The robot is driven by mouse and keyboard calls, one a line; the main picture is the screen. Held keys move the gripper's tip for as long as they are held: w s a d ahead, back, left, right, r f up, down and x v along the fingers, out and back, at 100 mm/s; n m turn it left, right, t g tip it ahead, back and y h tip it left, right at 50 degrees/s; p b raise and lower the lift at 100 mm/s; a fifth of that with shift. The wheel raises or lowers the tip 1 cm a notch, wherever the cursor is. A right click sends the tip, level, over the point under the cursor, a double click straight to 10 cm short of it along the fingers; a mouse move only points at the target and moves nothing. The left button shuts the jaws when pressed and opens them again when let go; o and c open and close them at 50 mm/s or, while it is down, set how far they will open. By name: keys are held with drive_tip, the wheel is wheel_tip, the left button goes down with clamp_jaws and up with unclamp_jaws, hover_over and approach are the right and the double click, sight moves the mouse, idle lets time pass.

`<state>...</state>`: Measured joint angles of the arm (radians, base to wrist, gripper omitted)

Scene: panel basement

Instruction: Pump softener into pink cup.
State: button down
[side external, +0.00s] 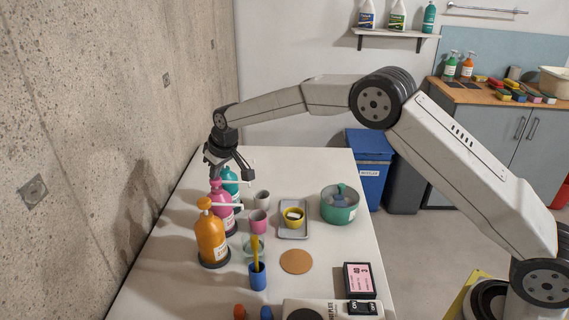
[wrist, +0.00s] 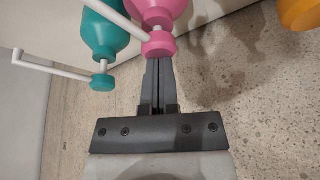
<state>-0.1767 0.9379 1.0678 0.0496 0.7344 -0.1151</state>
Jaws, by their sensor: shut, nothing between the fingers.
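Three pump bottles stand in a row along the wall side of the table: a teal one (side external: 231,187), a pink one (side external: 221,211) and an orange one (side external: 211,240). I cannot read which label says softener. The pink cup (side external: 259,221) stands upright just right of the pink bottle. My gripper (side external: 231,174) is shut and empty above the pink and teal bottles. In the wrist view my gripper's fingertips (wrist: 158,64) are together at the pink bottle's pump head (wrist: 158,44); I cannot tell if they touch. The teal pump head (wrist: 102,82) is to the left.
A grey cup (side external: 263,198) and a pale green cup (side external: 253,248) stand beside the pink cup. A yellow cup (side external: 294,222) sits on a grey tray (side external: 287,235). A blue cup (side external: 258,279) holds a yellow-handled tool. A green pot (side external: 339,210) and a cork coaster (side external: 296,262) are to the right.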

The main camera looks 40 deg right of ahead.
drive_tip(key=shift+s+f, duration=0.1)
drive_tip(key=shift+r, duration=1.7)
wheel_tip(320, 180, up, 6)
idle(0.7)
drive_tip(key=shift+d, duration=0.1)
drive_tip(key=s+d+f+m, duration=0.1)
drive_tip(key=s+d+f, duration=0.2)
drive_tip(key=s, duration=0.9)
drive_tip(key=s+d+f+m+g, duration=0.1)
drive_tip(key=s+d+f, duration=0.2)
drive_tip(key=s, duration=0.9)
drive_tip(key=s+d+f+m+h, duration=0.1)
drive_tip(key=s+d+f, duration=0.3)
drive_tip(key=s, duration=0.9)
drive_tip(key=shift+d+g, duration=0.4)
drive_tip(key=shift+d, duration=0.65)
drive_tip(key=shift+f, duration=0.1)
